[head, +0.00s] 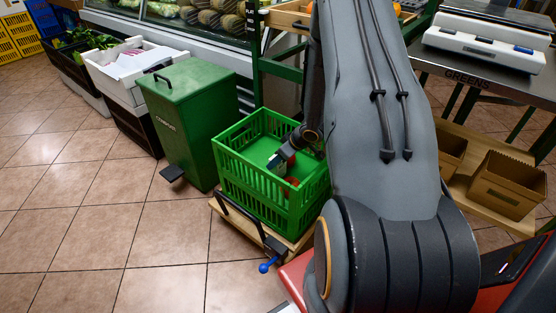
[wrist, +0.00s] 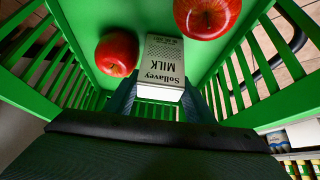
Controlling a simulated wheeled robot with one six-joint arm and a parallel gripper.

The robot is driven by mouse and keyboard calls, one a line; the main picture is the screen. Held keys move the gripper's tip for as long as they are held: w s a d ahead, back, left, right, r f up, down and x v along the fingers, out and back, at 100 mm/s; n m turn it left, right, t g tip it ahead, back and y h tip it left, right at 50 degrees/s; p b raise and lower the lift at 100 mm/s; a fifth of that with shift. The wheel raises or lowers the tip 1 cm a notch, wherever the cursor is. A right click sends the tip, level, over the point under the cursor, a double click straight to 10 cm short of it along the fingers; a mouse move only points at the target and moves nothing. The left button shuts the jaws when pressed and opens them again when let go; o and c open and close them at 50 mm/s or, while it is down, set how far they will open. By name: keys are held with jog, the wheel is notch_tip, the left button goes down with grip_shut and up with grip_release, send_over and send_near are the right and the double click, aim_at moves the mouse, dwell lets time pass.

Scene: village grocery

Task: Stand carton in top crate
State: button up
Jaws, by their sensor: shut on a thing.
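A white milk carton (wrist: 163,62) with black lettering is between the fingers of my gripper (wrist: 160,92) in the wrist view. The gripper is shut on it. The lettering reads upside down there. The green crate (head: 240,187) stands on a wooden board in the head view, and its slatted wall (wrist: 285,55) shows in the wrist view. My gripper (head: 283,157) is inside the crate's opening in the head view, where the carton is hard to make out. I cannot tell whether the carton touches the crate floor.
Two red apples lie in the crate, one left of the carton (wrist: 117,53) and one to its upper right (wrist: 207,17). A green lidded bin (head: 190,115) stands left of the crate. Cardboard boxes (head: 507,185) sit on a shelf at the right. Tiled floor in front is clear.

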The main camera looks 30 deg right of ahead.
jog(key=shift+f, duration=0.15)
jog(key=o, duration=1.3)
jog(key=shift+c, duration=0.2)
jog(key=p+v, duration=0.4)
jog(key=v, duration=0.8)
jog(key=a+r+m+g+h, duration=0.1)
jog(key=a+r+h, duration=0.1)
jog(key=a+r, duration=0.5)
jog(key=a+r+g+h, duration=0.15)
jog(key=a+r, duration=0.25)
jog(key=r, duration=0.6)
jog(key=s+a+r+g+y, duration=0.1)
jog(key=s+a+r, duration=0.4)
jog(key=s+a, duration=0.5)
jog(key=s+a+r+g+y, duration=0.1)
jog(key=s+a+r, duration=0.4)
jog(key=s+a, duration=0.6)
jog(key=s+g, duration=0.1)
jog(key=s, duration=0.2)
jog(key=shift+s+a+r+g, duration=0.2)
jog(key=shift+a+r+g, duration=0.05)
jog(key=shift+g, duration=0.1)
